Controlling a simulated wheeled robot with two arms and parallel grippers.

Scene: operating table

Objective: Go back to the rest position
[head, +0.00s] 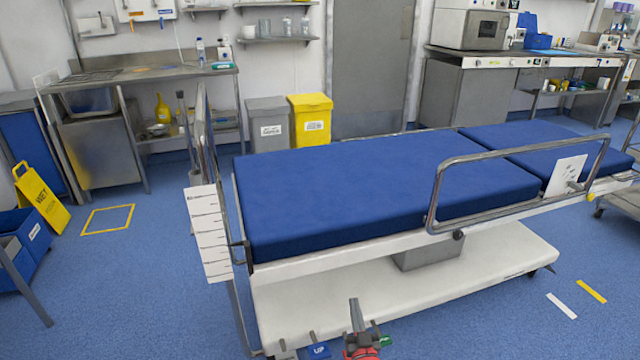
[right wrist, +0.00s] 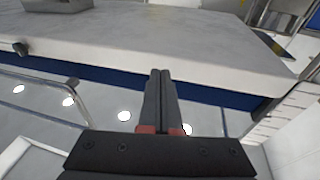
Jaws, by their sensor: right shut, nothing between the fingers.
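My right gripper (head: 354,304) shows at the bottom middle of the head view, in front of the operating table's white base (head: 420,275). Its fingers point up in the picture. In the right wrist view the two fingers (right wrist: 159,74) lie side by side, shut and empty. The blue mattress (head: 370,185) of the operating table lies beyond the gripper, with nothing on it. A white surface of the table (right wrist: 150,45) fills the top of the wrist view; I cannot tell the gap to the fingers. My left gripper is not in view.
A metal side rail (head: 515,165) stands along the table's near right side. A white paper chart (head: 208,232) hangs at its left end. A yellow wet-floor sign (head: 42,195) and a blue bin (head: 25,240) stand at the left. Blue floor (head: 140,290) is clear at front left.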

